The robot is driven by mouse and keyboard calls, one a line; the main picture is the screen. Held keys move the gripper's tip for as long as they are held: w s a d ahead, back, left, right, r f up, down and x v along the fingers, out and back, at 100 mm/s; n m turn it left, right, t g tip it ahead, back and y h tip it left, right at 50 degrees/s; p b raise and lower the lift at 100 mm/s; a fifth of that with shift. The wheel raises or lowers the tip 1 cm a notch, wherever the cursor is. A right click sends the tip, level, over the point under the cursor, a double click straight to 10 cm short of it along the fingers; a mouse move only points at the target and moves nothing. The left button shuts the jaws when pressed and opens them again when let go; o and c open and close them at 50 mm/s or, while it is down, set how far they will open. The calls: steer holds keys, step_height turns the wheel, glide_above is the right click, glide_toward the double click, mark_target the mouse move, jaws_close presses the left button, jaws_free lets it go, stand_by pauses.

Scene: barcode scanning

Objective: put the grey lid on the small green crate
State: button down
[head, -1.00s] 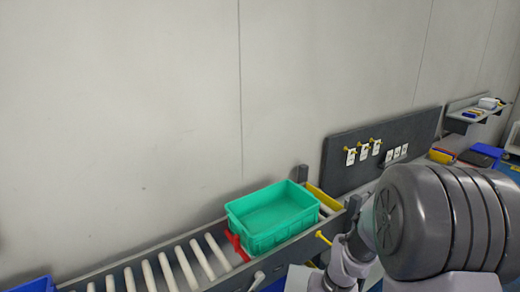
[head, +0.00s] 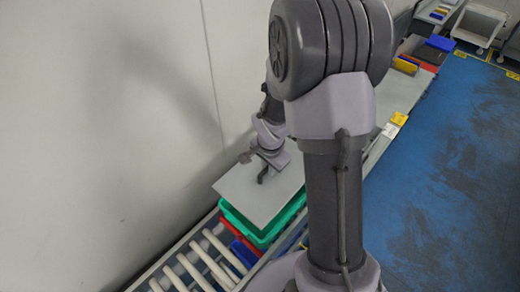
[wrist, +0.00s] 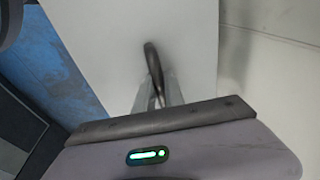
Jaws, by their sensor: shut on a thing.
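The grey lid (head: 243,196) is a flat pale panel with a dark handle. My gripper (head: 264,168) is shut on that handle; the wrist view also shows the fingers (wrist: 158,90) around the dark handle (wrist: 152,60) on the lid's pale face (wrist: 100,35). The small green crate (head: 262,236) is under the lid on the roller conveyor. Its front and right rim show, while the lid covers most of its opening. The lid looks somewhat tilted and offset toward the wall. I cannot tell whether it touches the rim.
The roller conveyor (head: 208,258) runs along the pale wall (head: 110,120), which is close to the lid's left side. Red (head: 238,243) and blue (head: 245,252) items lie by the crate's near end. The blue floor (head: 440,180) on the right is clear.

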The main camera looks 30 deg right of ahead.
steer(key=shift+s+a+f+b, duration=0.1)
steer(key=shift+s+f+b, duration=0.25)
steer(key=shift+s, duration=0.35)
steer(key=b+x, duration=0.3)
steer(key=x, duration=0.2)
steer(key=s+b+x, duration=0.1)
steer(key=b+x, duration=0.1)
steer(key=x, duration=0.1)
steer(key=shift+a+f+b, duration=0.1)
steer(key=shift+a+b, duration=0.2)
steer(key=shift+a, duration=0.05)
steer(key=c, duration=1.3)
jaws_free()
steer(key=shift+c, duration=0.2)
steer(key=p+v, duration=0.1)
steer(key=v, duration=0.2)
steer(key=w+p+v, duration=0.1)
steer(key=p+v, duration=0.1)
steer(key=v, duration=0.1)
steer(key=d+p+v, duration=0.1)
steer(key=p+v, duration=0.1)
steer(key=v, duration=0.1)
steer(key=shift+w+a+r, duration=0.1)
steer(key=shift+w+r, duration=0.2)
